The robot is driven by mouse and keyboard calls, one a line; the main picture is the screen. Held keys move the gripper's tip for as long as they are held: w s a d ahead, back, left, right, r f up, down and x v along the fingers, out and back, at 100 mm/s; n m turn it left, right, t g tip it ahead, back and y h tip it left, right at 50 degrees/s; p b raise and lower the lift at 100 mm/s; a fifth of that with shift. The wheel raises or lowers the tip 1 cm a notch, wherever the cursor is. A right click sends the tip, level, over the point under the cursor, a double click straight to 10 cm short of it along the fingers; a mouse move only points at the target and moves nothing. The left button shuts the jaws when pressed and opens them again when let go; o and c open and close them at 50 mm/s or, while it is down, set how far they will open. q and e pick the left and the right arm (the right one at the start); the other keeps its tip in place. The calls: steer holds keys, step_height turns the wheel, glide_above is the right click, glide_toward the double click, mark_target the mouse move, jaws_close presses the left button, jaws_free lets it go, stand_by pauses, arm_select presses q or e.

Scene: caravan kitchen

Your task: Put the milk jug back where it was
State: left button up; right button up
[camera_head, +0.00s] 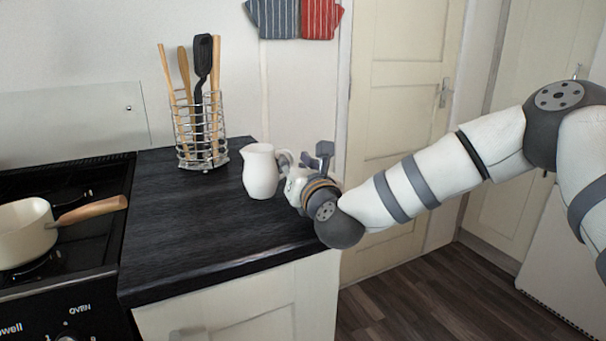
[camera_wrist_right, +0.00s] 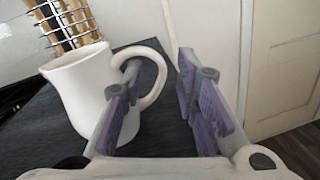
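The white milk jug (camera_head: 260,172) stands upright on the dark worktop, near its right end. Its handle points right, toward my right gripper (camera_head: 291,163). In the right wrist view the jug (camera_wrist_right: 82,90) is at the left, with its looped handle (camera_wrist_right: 158,78) reaching between the fingers. My right gripper (camera_wrist_right: 157,105) is open, its purple-padded fingers well apart. The left finger overlaps the jug's side and the handle's opening in the picture; I cannot tell whether it touches. My left gripper is not in view.
A wire utensil holder (camera_head: 202,140) with several utensils stands behind the jug to the left. A cream saucepan (camera_head: 28,232) with a wooden handle sits on the black stove (camera_head: 75,200) at left. The worktop (camera_head: 190,235) is clear at the front and middle.

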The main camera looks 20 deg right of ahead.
steer(key=s, duration=0.3)
steer(key=s+a, duration=0.1)
steer(key=s, duration=0.7)
steer(key=shift+a, duration=0.15)
steer(key=shift+f, duration=0.1)
